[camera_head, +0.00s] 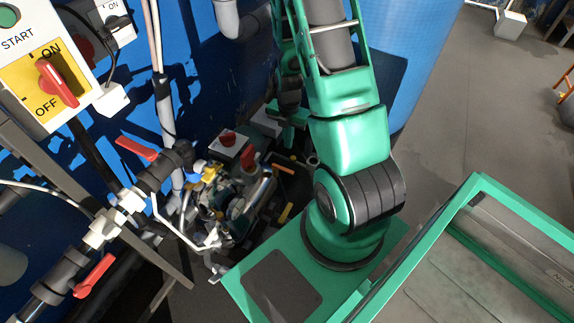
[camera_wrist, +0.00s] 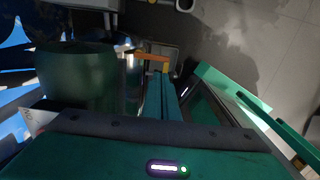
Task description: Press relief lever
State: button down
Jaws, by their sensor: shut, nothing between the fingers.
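An orange lever-like bar (camera_wrist: 152,57) shows in the upper middle of the wrist view, with a small yellow part at its right end. A small orange bar (camera_head: 283,169) also shows among the crowded fittings in the head view. I cannot tell for certain which handle is the relief lever. My gripper (camera_wrist: 161,76) is shut and empty. Its teal fingers point up the wrist view, with their tips close below the orange bar; I cannot tell whether they touch. In the head view my gripper cannot be made out clearly beside my green arm.
Red valve handles (camera_head: 137,148) and (camera_head: 94,275) sit on the pipework at left. A yellow ON/OFF switch panel (camera_head: 48,85) is at upper left. A blue wall (camera_head: 190,60) stands behind. Crowded fittings (camera_head: 225,200) fill the middle. Open grey floor (camera_head: 465,100) lies at right.

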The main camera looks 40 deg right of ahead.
aim_at(288, 170)
jog(key=shift+f, duration=0.1)
notch_tip(288, 170, down, 14)
jog(key=shift+r, duration=0.15)
dwell(0.8)
dwell(0.4)
